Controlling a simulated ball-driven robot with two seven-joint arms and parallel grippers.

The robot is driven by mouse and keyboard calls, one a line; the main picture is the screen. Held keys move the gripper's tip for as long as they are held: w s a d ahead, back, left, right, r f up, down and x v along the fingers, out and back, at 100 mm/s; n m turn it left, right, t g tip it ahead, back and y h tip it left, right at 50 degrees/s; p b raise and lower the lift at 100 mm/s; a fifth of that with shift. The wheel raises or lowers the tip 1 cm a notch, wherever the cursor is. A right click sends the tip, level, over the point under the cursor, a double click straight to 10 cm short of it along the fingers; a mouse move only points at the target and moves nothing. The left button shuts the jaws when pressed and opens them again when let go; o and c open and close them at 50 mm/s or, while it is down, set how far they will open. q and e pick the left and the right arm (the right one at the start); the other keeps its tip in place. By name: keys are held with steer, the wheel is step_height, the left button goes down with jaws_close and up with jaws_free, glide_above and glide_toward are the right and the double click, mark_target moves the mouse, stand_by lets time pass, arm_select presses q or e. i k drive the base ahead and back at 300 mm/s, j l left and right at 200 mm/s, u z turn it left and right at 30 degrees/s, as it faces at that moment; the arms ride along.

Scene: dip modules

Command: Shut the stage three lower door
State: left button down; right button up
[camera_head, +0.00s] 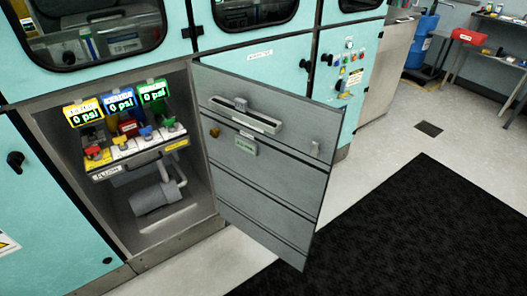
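The lower door (262,185) stands wide open, swung out to the right of its compartment. Its grey inner face shows, with a shallow tray (240,115) near the top and a small label below it. The open compartment (200,190) holds yellow, blue and green gauges reading 0 psi (121,105), several coloured valve handles (120,146) and a grey pump-like unit (158,198). I cannot read a stage number on this door. Neither of my grippers is in view.
Teal cabinet panels (40,220) flank the compartment, and windows run above. A black mat (420,235) lies on the pale floor in front, and the floor there is clear. A blue drum (422,42) and a workbench (485,45) stand at the far right.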

mark_target(276, 198)
steer(key=l+u, duration=0.1)
steer(key=u, duration=0.65)
steer(key=l+u, duration=0.35)
steer(key=i+l+u, duration=0.1)
steer(key=l+u, duration=0.25)
steer(key=l, duration=0.2)
steer(key=l+u, duration=0.3)
steer(key=l, duration=0.15)
steer(key=k+l, duration=0.1)
steer(key=l, duration=0.35)
steer(key=l+u, duration=0.1)
steer(key=l, duration=0.35)
steer(key=k+l, duration=0.15)
steer(key=l, duration=0.3)
steer(key=k+l+u, duration=0.1)
steer(key=l, duration=0.35)
steer(key=k+l, duration=0.15)
steer(key=l, duration=0.25)
steer(key=k+l, duration=0.1)
steer(key=k, duration=0.5)
steer(key=l+u, duration=0.05)
